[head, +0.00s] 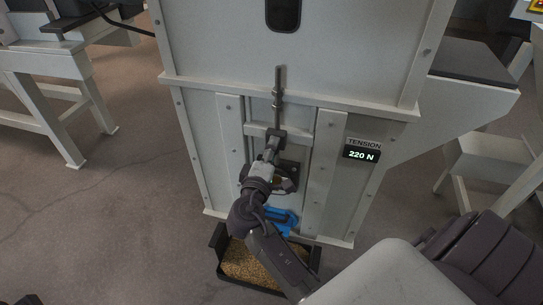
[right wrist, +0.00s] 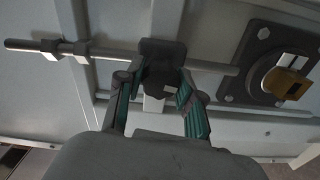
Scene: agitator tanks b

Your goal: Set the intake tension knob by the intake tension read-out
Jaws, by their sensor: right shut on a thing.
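The intake tension knob (right wrist: 162,62) is a dark knob on a threaded metal rod, seen between my fingers in the right wrist view. My right gripper (right wrist: 156,88) is shut on it, with a finger on each side. In the head view my right gripper (head: 269,151) reaches up to the front of the pale machine cabinet, at the lower end of the upright rod (head: 278,88), and partly hides the knob. The tension read-out (head: 361,154), to the right of the gripper, shows 220 N. My left gripper is not in view.
A dark bolted plate (right wrist: 253,88) with a brass-coloured part (right wrist: 287,83) sits beside the knob. A blue part (head: 286,220) is low on the cabinet (head: 328,185). A dark tray (head: 219,238) of grain stands at its foot. Open floor lies to the left.

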